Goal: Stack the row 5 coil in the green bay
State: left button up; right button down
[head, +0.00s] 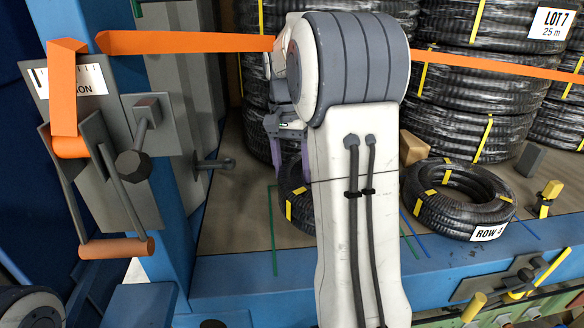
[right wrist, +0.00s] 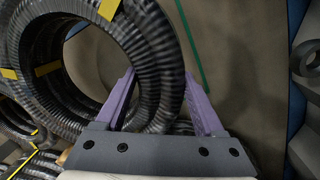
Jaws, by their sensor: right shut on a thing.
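My right gripper (head: 291,165) has purple fingers and is shut on the wall of a black ribbed coil (head: 297,208) with yellow ties. The right wrist view shows this coil (right wrist: 160,60) between the fingers (right wrist: 160,80). My own arm hides much of it in the head view, and I see no row label on it. I cannot tell whether it touches the deck. A green line (head: 273,230) runs on the deck just left of the coil; it also shows in the right wrist view (right wrist: 190,42). My left gripper is not in view.
A coil with a ROW label (head: 460,200), its number unclear, lies at right. Tall coil stacks (head: 480,80), one tagged LOT 7, stand behind an orange strap (head: 185,43). A blue post (head: 160,200) stands at left. The deck (head: 235,230) left of the green line is bare.

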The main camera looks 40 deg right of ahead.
jog(key=shift+f+b, duration=1.25)
jog(key=shift+f, duration=0.75)
jog(key=shift+p, duration=0.35)
jog(key=shift+f+b, duration=0.5)
jog(key=shift+f, duration=0.2)
dwell(0.6)
grip_release()
jog(key=shift+a+f, duration=0.1)
